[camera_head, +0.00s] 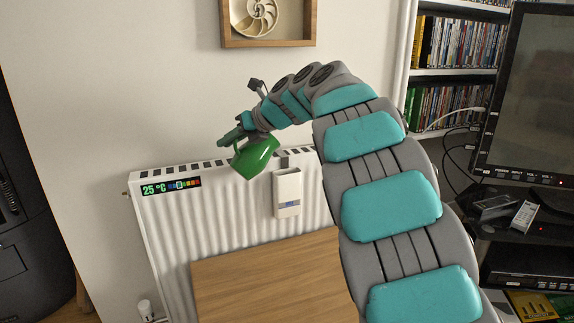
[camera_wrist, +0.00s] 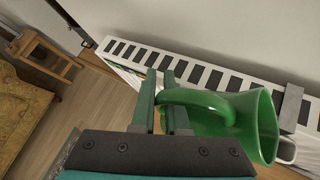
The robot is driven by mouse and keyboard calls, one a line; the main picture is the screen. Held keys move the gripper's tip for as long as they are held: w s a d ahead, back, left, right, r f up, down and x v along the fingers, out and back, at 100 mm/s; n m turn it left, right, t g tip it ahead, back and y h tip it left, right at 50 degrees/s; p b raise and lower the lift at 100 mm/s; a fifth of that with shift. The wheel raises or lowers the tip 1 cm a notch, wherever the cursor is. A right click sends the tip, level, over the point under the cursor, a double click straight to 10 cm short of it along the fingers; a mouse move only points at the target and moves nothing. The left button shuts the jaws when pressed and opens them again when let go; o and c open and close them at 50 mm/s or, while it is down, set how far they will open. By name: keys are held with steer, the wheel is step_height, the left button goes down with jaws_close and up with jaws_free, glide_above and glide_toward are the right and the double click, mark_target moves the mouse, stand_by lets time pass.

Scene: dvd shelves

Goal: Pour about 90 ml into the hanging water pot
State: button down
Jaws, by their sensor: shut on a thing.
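A green jug (camera_head: 256,157) is held by its handle in my gripper (camera_head: 237,136), above the top of the radiator. In the wrist view my gripper (camera_wrist: 166,118) is shut on the handle of the green jug (camera_wrist: 250,122). The white water pot (camera_head: 287,192) hangs on the radiator's front, to the right of and below the jug. Part of the white pot (camera_wrist: 286,150) shows behind the jug's rim in the wrist view. I see no stream of water, and the jug's inside is hidden.
The white radiator (camera_head: 235,210) carries a temperature strip (camera_head: 171,186). A wooden table top (camera_head: 270,283) stands in front of it. A framed shell (camera_head: 268,20) hangs above. A television (camera_head: 530,100) and DVD shelves (camera_head: 455,95) are at the right.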

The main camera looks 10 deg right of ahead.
steer(key=shift+d+r, duration=0.1)
steer(key=shift+r, duration=0.2)
steer(key=shift+r+p, duration=0.2)
steer(key=shift+p, duration=0.1)
steer(key=shift+y+p, duration=0.3)
steer(key=shift+w+d+m+g+y+p, duration=0.25)
steer(key=shift+m+y+p, duration=0.2)
steer(key=shift+p, duration=0.9)
steer(key=shift+d+r+m+y+p, duration=0.25)
steer(key=shift+r+p, duration=0.35)
steer(key=shift+p, duration=0.6)
steer(key=shift+w+f, duration=0.1)
steer(key=shift+w+d+r+m, duration=0.15)
steer(key=shift+d+r+m, duration=0.15)
steer(key=shift+r, duration=0.05)
steer(key=shift+w+d+r+m+g+y, duration=0.15)
steer(key=shift+w+d+r+y, duration=0.15)
steer(key=shift+d, duration=0.1)
steer(key=shift+w+d+r+m+g+y, duration=0.1)
steer(key=shift+w+d+r+m+y, duration=0.1)
steer(key=shift+d+y, duration=0.15)
